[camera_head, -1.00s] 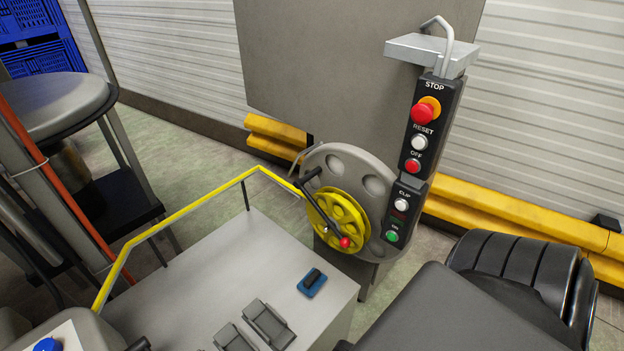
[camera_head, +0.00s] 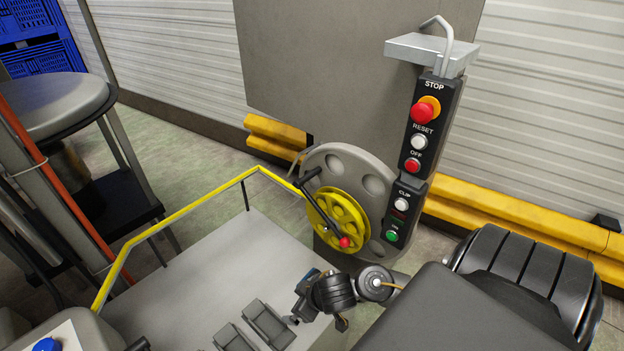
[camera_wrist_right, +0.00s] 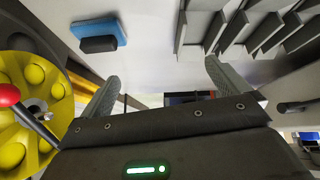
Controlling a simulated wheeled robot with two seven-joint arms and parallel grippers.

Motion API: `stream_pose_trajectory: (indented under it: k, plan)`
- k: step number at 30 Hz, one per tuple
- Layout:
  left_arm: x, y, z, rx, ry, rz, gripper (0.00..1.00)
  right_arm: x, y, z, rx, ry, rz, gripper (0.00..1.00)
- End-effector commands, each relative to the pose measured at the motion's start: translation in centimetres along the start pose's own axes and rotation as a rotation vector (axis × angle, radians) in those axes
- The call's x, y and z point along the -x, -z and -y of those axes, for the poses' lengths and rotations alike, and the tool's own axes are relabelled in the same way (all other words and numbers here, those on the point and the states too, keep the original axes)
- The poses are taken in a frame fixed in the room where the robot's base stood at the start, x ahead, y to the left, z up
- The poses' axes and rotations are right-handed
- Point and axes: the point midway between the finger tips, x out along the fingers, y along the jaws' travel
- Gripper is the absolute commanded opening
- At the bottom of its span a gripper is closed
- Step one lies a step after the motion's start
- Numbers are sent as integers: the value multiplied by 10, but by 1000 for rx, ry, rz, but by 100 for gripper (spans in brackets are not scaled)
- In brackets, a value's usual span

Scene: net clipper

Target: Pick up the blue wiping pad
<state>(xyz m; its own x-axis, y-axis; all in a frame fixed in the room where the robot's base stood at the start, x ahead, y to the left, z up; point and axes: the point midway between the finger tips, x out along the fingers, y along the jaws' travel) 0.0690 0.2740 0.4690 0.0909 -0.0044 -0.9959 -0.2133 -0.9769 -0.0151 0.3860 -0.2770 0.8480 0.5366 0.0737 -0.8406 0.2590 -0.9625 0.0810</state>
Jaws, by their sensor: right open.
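The blue wiping pad (camera_wrist_right: 116,27) with its black handle (camera_wrist_right: 98,44) lies on the light grey table top, in the upper left of the right wrist view. In the head view my right gripper (camera_head: 300,301) covers the spot where the pad lies, so the pad is mostly or fully hidden there. My right gripper (camera_wrist_right: 160,78) is open, its two fingers wide apart with nothing between them. The pad is beyond the fingertips and toward the left finger's side, apart from them. I do not see my left gripper.
Grey clip-like holders (camera_head: 268,322) stand on the table (camera_head: 215,270) close to my right gripper. Behind is a yellow handwheel (camera_head: 340,212) with a red-knobbed crank, beside a button panel (camera_head: 408,160). A yellow rail (camera_head: 190,215) runs along the table's back left.

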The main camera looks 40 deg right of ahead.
Motion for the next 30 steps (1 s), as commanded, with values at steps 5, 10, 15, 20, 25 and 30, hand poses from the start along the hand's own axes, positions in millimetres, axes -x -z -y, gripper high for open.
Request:
stream_pose_trajectory:
  k: [5, 10, 15, 20, 25, 30]
  plan:
    - [0, 0, 0, 0, 0, 0, 0, -20, 1, -64, -35, 18, 63, 100]
    - [0, 0, 0, 0, 0, -1, 0, -21, -10, -108, -112, 17, 149, 100]
    - [0, 1, 0, 1, 0, -1, 0, -19, -14, -123, -148, 13, 180, 100]
    - [-4, 0, 0, 1, 0, -1, 0, -28, -16, -122, -152, 14, 181, 100]
    - [-10, 0, 0, 1, 0, -2, 0, -56, -22, -120, -153, 14, 181, 100]
    - [-13, 0, 0, 1, 0, -2, 0, -72, -24, -120, -151, 13, 180, 100]
